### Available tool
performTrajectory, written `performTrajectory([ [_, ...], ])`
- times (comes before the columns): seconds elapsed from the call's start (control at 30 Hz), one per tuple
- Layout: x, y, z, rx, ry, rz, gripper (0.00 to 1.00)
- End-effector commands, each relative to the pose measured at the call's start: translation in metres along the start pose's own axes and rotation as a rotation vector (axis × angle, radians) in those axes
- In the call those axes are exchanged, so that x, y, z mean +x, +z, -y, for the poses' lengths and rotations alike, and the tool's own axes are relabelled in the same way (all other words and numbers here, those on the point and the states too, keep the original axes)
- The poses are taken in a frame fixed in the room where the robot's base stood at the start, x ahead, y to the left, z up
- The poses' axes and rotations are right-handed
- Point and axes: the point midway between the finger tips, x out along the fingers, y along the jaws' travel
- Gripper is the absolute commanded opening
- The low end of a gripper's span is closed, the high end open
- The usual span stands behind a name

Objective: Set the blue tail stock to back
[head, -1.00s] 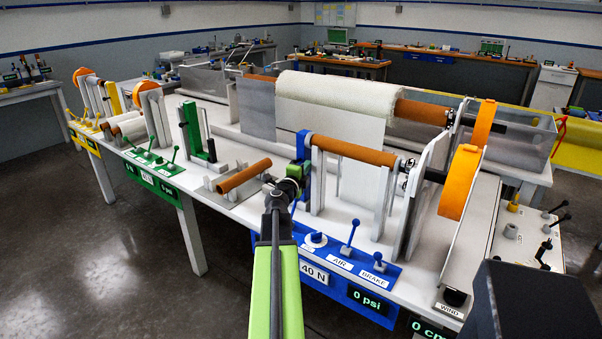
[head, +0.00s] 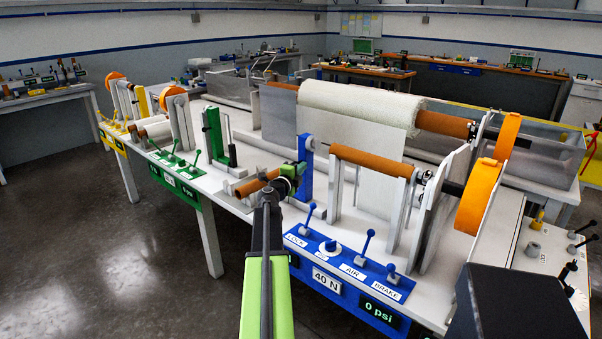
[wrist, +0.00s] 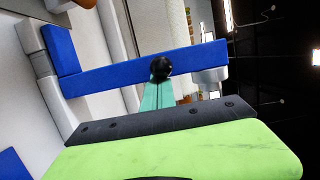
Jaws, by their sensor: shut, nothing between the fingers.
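The blue tail stock (head: 306,178) stands upright on the blue station, with a visible gap between it and the left end of the brown core (head: 372,158). It crosses the wrist view as a long blue bar (wrist: 115,72). A black ball knob (wrist: 161,67) shows in front of that bar. My gripper (head: 298,169) is at the left side of the tail stock, shut and empty. In the wrist view its teal fingers (wrist: 159,92) reach up to the knob; I cannot tell whether they touch it.
The blue panel (head: 340,262) with lock, air and brake levers lies in front. A loose brown roll (head: 257,182) rests left of my gripper, near the green tail stock (head: 214,140). A white web roll (head: 360,108) and orange discs (head: 478,195) stand behind and right.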

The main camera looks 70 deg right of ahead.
Motion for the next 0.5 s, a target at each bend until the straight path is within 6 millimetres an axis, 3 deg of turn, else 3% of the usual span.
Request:
performTrajectory([
  [0.27, 0.006, -0.012, 0.0, 0.0, 0.0, -0.015, 0.0],
  [0.37, -0.001, -0.014, 0.0, 0.0, 0.0, -0.016, 0.0],
  [0.5, -0.024, -0.013, 0.0, 0.0, 0.0, -0.012, 0.0],
])
